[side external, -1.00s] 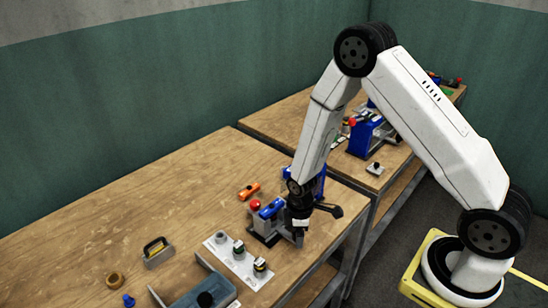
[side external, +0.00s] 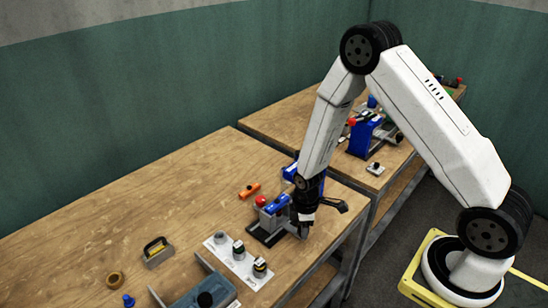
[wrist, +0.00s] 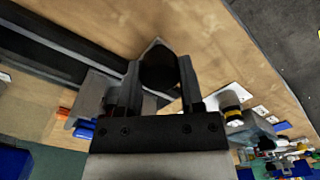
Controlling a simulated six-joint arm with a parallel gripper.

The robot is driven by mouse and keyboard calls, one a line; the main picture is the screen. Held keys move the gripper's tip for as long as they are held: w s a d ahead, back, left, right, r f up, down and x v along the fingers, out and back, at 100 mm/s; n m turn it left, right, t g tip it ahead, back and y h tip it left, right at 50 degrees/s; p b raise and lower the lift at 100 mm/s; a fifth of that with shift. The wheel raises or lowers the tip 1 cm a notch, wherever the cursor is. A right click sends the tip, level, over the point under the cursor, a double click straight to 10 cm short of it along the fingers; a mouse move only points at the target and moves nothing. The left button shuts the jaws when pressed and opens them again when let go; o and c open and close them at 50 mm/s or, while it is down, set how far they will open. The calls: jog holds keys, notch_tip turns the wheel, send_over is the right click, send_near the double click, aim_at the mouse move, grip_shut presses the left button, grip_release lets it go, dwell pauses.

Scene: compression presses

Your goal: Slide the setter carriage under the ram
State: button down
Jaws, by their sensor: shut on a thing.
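The setter carriage (side external: 277,205), with blue parts and a red ball (side external: 261,201), sits on a dark base rail at the right of the near bench. In the wrist view the dark rails (wrist: 55,45) run to the upper left. My gripper (side external: 305,229) points down at the carriage's right end. In the wrist view my gripper (wrist: 159,75) is shut on a dark round knob (wrist: 158,70) that appears to belong to the carriage. The blue press frame (side external: 290,171) stands behind my gripper, with a black lever (side external: 334,206) to the right. The ram is hidden by my arm.
A white strip (side external: 225,257) with several small parts lies in front of the press. An orange tool (side external: 249,190) lies behind it. A second blue press (side external: 362,136) stands on the far bench. The bench's left is mostly clear.

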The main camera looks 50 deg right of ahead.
jog(key=d, duration=1)
jog(key=shift+d, duration=0.1)
jog(key=shift+c, duration=2)
grip_release()
jog(key=shift+o, duration=0.9)
jog(key=shift+r, duration=0.15)
notch_tip(320, 180, up, 8)
jog(key=shift+f, duration=0.2)
jog(key=shift+r, duration=0.1)
